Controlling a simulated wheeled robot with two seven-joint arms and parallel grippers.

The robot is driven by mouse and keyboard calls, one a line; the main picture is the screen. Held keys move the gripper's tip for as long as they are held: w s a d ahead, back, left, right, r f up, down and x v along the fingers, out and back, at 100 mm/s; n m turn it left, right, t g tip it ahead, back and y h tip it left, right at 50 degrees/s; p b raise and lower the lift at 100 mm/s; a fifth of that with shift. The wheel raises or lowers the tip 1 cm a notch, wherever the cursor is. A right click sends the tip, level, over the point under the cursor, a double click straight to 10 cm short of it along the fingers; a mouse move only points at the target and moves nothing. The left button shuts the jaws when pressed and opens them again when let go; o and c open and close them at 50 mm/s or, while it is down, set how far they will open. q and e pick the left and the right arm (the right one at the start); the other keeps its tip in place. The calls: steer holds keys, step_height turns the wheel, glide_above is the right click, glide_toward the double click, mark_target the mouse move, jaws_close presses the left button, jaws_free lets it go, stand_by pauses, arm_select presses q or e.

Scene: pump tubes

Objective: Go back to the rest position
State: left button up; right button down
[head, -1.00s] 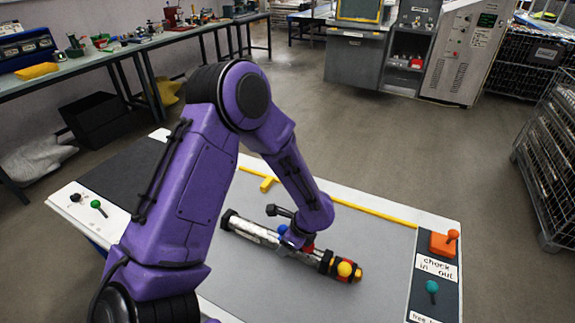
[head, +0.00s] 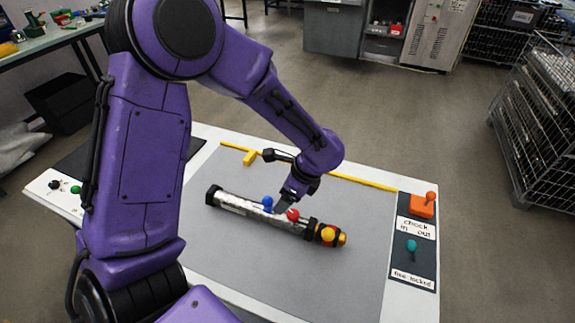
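The pump tube (head: 238,204) lies on the grey mat of the white table, running from upper left to lower right. It has black end parts, a blue ball (head: 267,201), a red ball (head: 293,215) and a yellow ball (head: 328,234) near its orange-yellow end. My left arm is purple and reaches over the table from the left. My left gripper (head: 281,208) points down just above or beside the tube, between the blue and red balls. Its fingertips are small and dark; I cannot tell whether they are open or touch the tube. My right gripper is not in view.
The white table (head: 368,307) carries a yellow strip (head: 360,182) along its back edge. A dark panel at right holds an orange block with a knob (head: 422,206), a teal knob (head: 412,246) and labels. A wire cage (head: 540,125) stands beyond, with open floor between.

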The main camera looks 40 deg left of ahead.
arm_select(q)
steer(key=shift+d+r, duration=0.1)
steer(key=shift+r, duration=0.2)
